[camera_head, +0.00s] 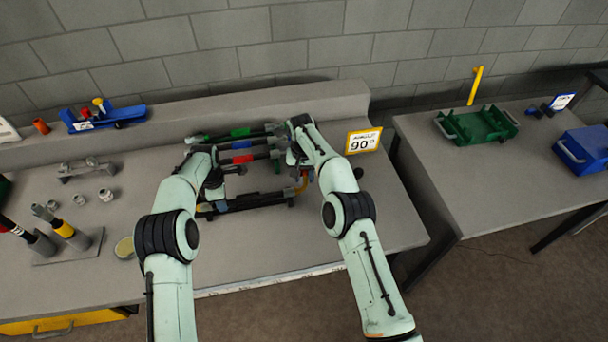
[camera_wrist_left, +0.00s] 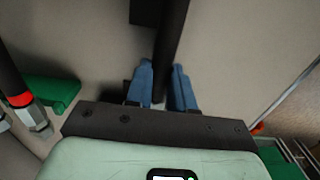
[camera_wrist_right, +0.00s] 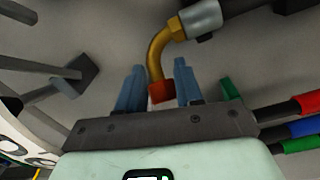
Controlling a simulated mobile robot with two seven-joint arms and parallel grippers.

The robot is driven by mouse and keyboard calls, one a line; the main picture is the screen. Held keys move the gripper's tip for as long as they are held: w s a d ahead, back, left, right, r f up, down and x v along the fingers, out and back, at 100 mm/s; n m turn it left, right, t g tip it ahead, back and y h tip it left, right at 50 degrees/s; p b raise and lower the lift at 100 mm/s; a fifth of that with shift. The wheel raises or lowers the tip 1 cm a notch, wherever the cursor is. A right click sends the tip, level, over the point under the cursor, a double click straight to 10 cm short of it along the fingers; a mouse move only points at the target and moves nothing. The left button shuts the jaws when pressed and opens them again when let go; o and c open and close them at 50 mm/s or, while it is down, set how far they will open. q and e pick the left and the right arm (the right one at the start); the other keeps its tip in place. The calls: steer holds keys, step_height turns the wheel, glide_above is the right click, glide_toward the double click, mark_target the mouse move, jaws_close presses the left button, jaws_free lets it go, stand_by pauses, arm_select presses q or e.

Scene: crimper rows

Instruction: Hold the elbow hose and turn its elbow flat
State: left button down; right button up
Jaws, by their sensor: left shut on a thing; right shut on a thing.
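The elbow hose (camera_head: 255,201) is a black hose lying across the front of the bench, in front of the other hoses. Its brass elbow (camera_head: 303,183) is at the right end and appears to bend upward there. My left gripper (camera_wrist_left: 161,70) is shut on the black hose (camera_wrist_left: 173,35), with a blue finger on each side of it. My right gripper (camera_wrist_right: 160,68) is shut on the elbow's red end (camera_wrist_right: 161,91). In the right wrist view the brass bend (camera_wrist_right: 158,45) runs from a silver collar (camera_wrist_right: 203,19) down between the fingers.
Hoses with green (camera_head: 240,132), blue (camera_head: 243,158) and red (camera_head: 244,158) bands lie behind, close to both arms. A yellow-edged "90°" sign (camera_head: 362,141) stands right. Loose fittings (camera_head: 105,195) and upright tools (camera_head: 62,228) are left. The bench's front right is clear.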

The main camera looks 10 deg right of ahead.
steer(key=shift+d, duration=0.1)
steer(key=o, duration=1)
steer(key=shift+c, duration=0.2)
steer(key=shift+r+t, duration=0.15)
steer(key=shift+t, duration=0.15)
steer(key=shift+s+r+t, duration=0.2)
steer(key=shift+s+t, duration=0.3)
steer(key=shift+t, duration=0.5)
steer(key=shift+s+r+t, duration=0.15)
steer(key=shift+s+t, duration=0.35)
steer(key=shift+t, duration=0.5)
steer(key=v, duration=1.1)
steer(key=s+a+f+n+g+y, duration=0.1)
steer(key=s+a+f+n+y, duration=0.1)
steer(key=s+a+f+n, duration=0.2)
steer(key=s+a+f+n+g+y, duration=0.1)
steer(key=s+a+f+n, duration=0.4)
steer(key=s, duration=0.5)
steer(key=s+a+f+n+g+y, duration=0.1)
steer(key=s+a+f+n+y, duration=0.2)
steer(key=a, duration=0.7)
steer(key=shift+s+f+n, duration=0.3)
steer(key=shift+s+n, duration=0.5)
steer(key=shift+n, duration=0.1)
steer(key=shift+s+f+n, duration=0.35)
steer(key=shift+s+n, duration=0.4)
steer(key=shift+n, duration=0.15)
steer(key=shift+s+f+n, duration=0.3)
steer(key=shift+s+n, duration=0.5)
steer(key=shift+n, duration=0.1)
